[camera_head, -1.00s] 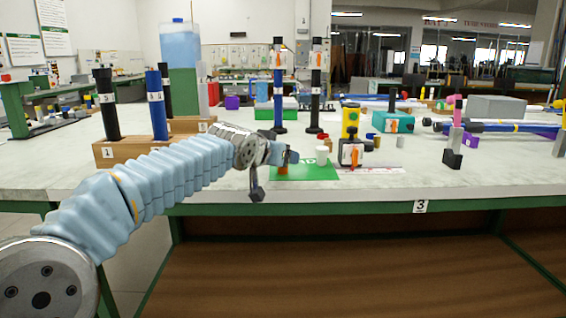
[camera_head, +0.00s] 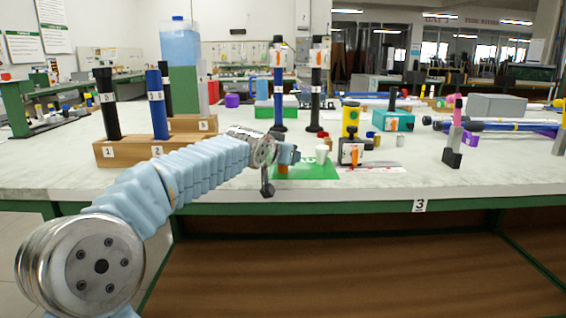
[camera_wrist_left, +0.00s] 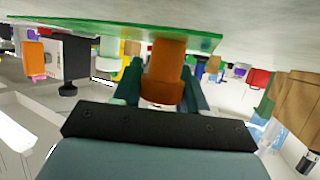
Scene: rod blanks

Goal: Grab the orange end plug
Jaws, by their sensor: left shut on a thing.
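The orange end plug (camera_wrist_left: 164,72) shows in the left wrist view between the two dark teal fingers of my left gripper (camera_wrist_left: 160,92), which is shut on it. The plug's far end meets the green mat (camera_wrist_left: 110,32) in that view. In the head view my left gripper (camera_head: 287,157) is over the left part of the mat (camera_head: 318,172), and a little of the orange plug (camera_head: 282,169) shows below it. The rest of the plug is hidden there by the gripper. My right gripper is not in view.
A white cup (camera_head: 321,155) stands on the mat just right of my gripper. A black device with an orange part (camera_head: 351,152) is farther right. A wooden block (camera_head: 128,152) with upright rods stands left, behind my arm. The table's front edge (camera_head: 370,203) is close.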

